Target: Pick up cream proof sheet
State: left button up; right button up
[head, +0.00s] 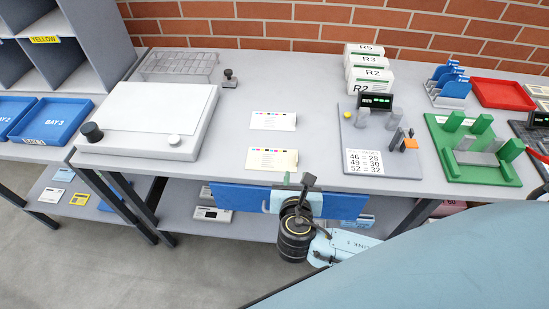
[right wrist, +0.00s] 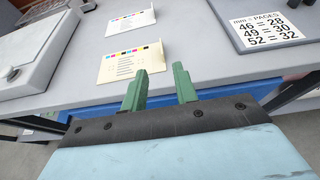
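The cream proof sheet (head: 272,159) lies flat near the table's front edge, with a row of colour patches along its top. It also shows in the right wrist view (right wrist: 130,62), just beyond my fingertips. A white proof sheet (head: 273,121) lies behind it, apart from it. My right gripper (head: 287,179) is at the table's front edge, near the cream sheet's front side. In the right wrist view its two green fingers (right wrist: 160,76) stand apart with nothing between them. Whether the fingers touch the table is unclear. My left gripper is not in view.
A white light box (head: 155,113) stands left of the sheets. A grey gauge board (head: 378,150) with a number card stands to the right, and a green jig (head: 480,150) further right. White boxes (head: 369,75) stand behind. The table around the sheets is clear.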

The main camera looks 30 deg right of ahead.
aim_at(272, 157)
jog(key=b+x, duration=0.1)
jog(key=x, duration=1.1)
jog(key=shift+w+d+f, duration=0.1)
jog(key=shift+d, duration=0.1)
jog(key=shift+c, duration=0.3)
grip_shut()
